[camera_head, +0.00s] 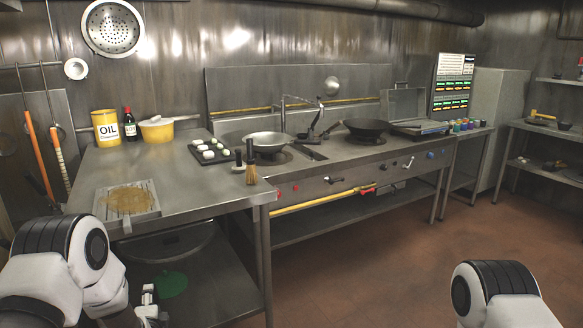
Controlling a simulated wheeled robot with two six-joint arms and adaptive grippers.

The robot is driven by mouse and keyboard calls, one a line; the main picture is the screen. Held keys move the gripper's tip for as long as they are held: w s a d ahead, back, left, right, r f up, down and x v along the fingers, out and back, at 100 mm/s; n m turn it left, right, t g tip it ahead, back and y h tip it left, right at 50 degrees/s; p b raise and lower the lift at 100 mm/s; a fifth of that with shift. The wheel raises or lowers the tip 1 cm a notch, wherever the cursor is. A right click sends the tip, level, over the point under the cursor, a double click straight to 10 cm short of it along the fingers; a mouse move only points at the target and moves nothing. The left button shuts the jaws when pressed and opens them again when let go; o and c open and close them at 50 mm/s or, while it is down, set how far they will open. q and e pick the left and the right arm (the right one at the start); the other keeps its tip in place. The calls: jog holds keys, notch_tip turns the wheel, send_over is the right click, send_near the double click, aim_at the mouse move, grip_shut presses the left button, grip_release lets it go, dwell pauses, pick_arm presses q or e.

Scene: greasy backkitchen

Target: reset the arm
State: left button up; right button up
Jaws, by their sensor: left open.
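My left arm (62,262) comes in at the bottom left, in front of the steel counter. My left gripper (150,302) shows only in part at the bottom edge, low beside the counter's lower shelf. It is open, and I see nothing between its fingers. My right arm (500,293) shows at the bottom right over the floor. Its gripper is out of view.
The steel counter (190,185) holds a yellow oil tin (106,127), a dark bottle (130,125), a yellow pot (157,130), a black tray (222,158) and a brush (251,165). A stove (340,168) with two woks stands beyond. The floor (400,250) at right is clear.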

pick_arm(q)
jog(key=s+d+f+n+g+h+p, duration=0.1)
jog(key=s+d+f+g, duration=0.1)
jog(key=s+d+f, duration=0.3)
jog(key=s+d+f+g+h, duration=0.15)
jog(key=s+f, duration=0.25)
jog(key=s, duration=0.4)
jog(key=s+d+f+n+g+h+p, duration=0.1)
jog(key=s+d+f+g+h, duration=0.1)
jog(key=s+f+g, duration=0.3)
jog(key=s+d+n+g+h, duration=0.1)
jog(key=s+d+n+g, duration=0.1)
jog(key=s+n, duration=0.4)
jog(key=s+d+n+g+h, duration=0.1)
jog(key=s+d+n+g, duration=0.2)
jog(key=s, duration=1.4)
jog(key=n, duration=0.3)
jog(key=shift+d+f+n, duration=0.25)
jog(key=shift+f+n, duration=0.15)
jog(key=shift+c, duration=0.4)
